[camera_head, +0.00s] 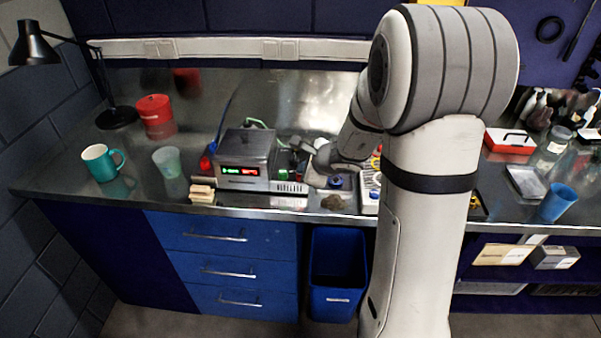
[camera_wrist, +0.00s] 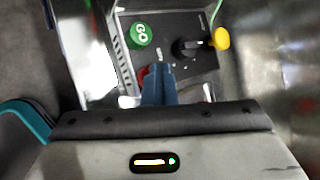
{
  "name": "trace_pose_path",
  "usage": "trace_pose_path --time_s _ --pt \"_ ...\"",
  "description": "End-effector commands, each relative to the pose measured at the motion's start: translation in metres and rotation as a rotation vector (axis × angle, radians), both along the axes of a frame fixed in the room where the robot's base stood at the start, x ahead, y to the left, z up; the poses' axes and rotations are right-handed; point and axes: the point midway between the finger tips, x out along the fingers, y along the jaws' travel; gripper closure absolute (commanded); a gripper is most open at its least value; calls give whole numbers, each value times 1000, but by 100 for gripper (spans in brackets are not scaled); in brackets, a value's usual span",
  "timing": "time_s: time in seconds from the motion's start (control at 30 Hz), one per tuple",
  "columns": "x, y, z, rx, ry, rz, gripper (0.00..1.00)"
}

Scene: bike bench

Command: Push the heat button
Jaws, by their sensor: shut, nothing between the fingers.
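A grey machine (camera_head: 245,152) with a green and a red lit display stands on the metal bench. Its control panel shows in the wrist view (camera_wrist: 180,45), with a green button marked GO (camera_wrist: 141,35), a black knob (camera_wrist: 187,48) and a yellow button (camera_wrist: 221,39). A red button (camera_wrist: 143,73) is partly hidden behind my fingertips. I cannot read a heat label on any of them. My gripper (camera_wrist: 158,72) is shut and empty, its blue fingertips over the panel beside the red button. I cannot tell whether they touch it. In the head view my wrist is at the machine's right side.
A teal mug (camera_head: 102,162), a pale green cup (camera_head: 167,161) and a red tin (camera_head: 155,116) stand left of the machine. Small wooden blocks (camera_head: 202,192) lie at the front edge. A brown lump (camera_head: 333,202) lies near my wrist. A blue bin (camera_head: 337,275) stands below the bench.

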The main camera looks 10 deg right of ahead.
Motion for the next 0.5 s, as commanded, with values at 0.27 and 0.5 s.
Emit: trace_pose_path --time_s 0.27,0.5 --pt "-1 0 -2 -1 3 1 100" --pt "-1 0 -9 -1 3 1 100"
